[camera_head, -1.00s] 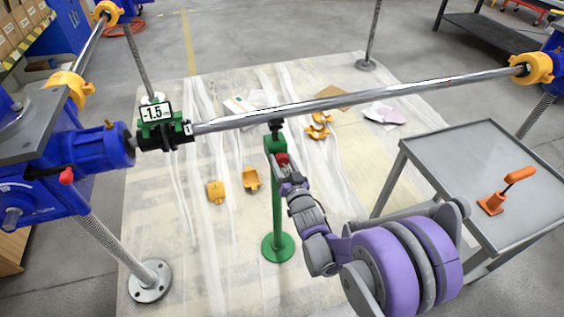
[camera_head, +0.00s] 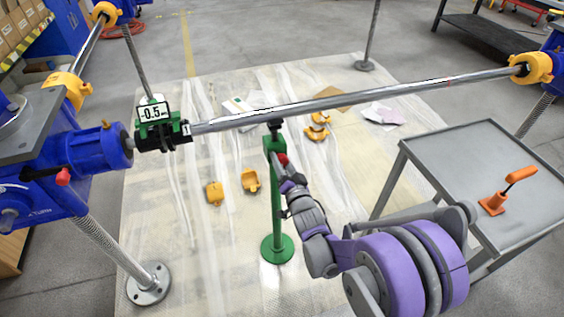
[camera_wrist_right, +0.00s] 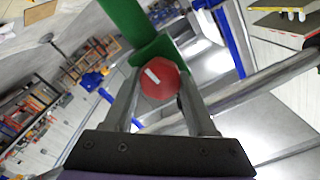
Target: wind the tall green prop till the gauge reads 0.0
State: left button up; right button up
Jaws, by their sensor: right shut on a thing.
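The tall green prop (camera_head: 277,205) stands upright on its round green base under the long steel shaft (camera_head: 350,101). Its black head is at the shaft's underside; I cannot tell if they touch. The gauge (camera_head: 155,113) on the shaft's left end reads -0.5. My right gripper (camera_head: 284,166) is shut on the prop's red knob (camera_wrist_right: 162,78), which shows between the two fingers in the right wrist view, with a white mark on its face. In the head view the knob is mostly hidden by the gripper. My left gripper is not in view.
A blue screw jack (camera_head: 75,158) stands at left. A grey table (camera_head: 470,180) with an orange-handled tool (camera_head: 493,203) is at right. Yellow clamp pieces (camera_head: 250,180) and papers lie on the sheeted floor. Open floor surrounds the prop's base.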

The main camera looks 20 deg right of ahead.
jog(key=o, duration=1.4)
jog(key=s, duration=1.1)
jog(key=shift+d+p, duration=0.15)
jog(key=shift+p, duration=0.25)
dwell(0.4)
